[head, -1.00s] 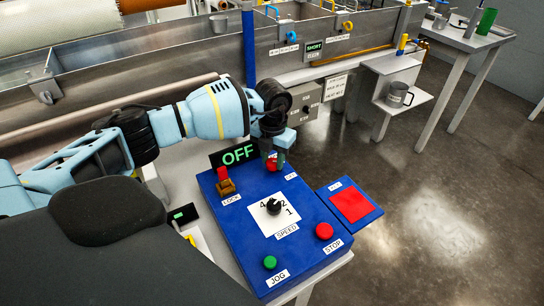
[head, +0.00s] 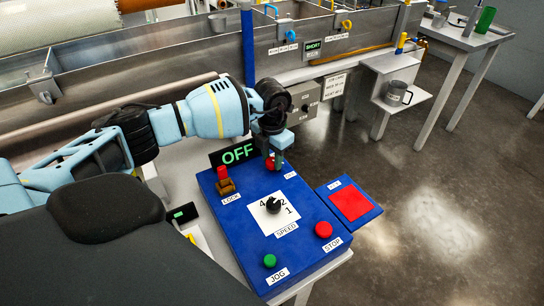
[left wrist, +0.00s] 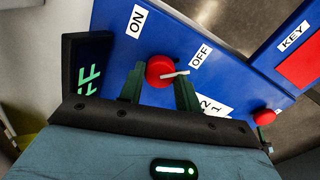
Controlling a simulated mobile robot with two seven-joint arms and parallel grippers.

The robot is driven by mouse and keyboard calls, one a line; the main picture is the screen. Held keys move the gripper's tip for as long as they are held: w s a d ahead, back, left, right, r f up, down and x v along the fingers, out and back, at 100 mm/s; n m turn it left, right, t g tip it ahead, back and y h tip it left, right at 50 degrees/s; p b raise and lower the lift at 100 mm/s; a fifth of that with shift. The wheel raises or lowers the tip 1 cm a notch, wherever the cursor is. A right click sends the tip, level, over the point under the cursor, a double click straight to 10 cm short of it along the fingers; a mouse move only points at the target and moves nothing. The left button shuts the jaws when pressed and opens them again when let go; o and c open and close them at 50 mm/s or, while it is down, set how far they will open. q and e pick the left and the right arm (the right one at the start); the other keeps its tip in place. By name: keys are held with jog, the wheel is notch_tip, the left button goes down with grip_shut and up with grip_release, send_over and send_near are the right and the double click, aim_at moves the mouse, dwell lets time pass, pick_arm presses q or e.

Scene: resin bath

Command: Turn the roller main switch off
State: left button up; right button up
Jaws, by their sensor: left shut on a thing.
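The main switch is a round red knob (left wrist: 160,71) with a white pointer on the blue control panel (left wrist: 232,62). In the left wrist view the pointer points right, towards the side of the OFF label (left wrist: 201,56); the ON label (left wrist: 137,21) is above left. My left gripper (head: 273,162) is at the far end of the panel in the head view, its green fingers around the knob and shut on it. The knob (head: 269,164) is partly hidden there. A black display (head: 237,153) beside it reads OFF in green. My right gripper is not in view.
The panel also carries a red-topped LOCK switch (head: 223,178), a black SPEED dial (head: 273,204), a red STOP button (head: 323,230) and a green JOG button (head: 270,261). A red KEY pad (head: 350,203) lies to the right. The steel bath (head: 130,60) runs behind.

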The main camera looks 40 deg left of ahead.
aim_at(272, 161)
pick_arm(q)
jog(key=o, duration=1)
jog(key=shift+c, duration=0.2)
notch_tip(272, 161, up, 8)
jog(key=shift+f, duration=0.1)
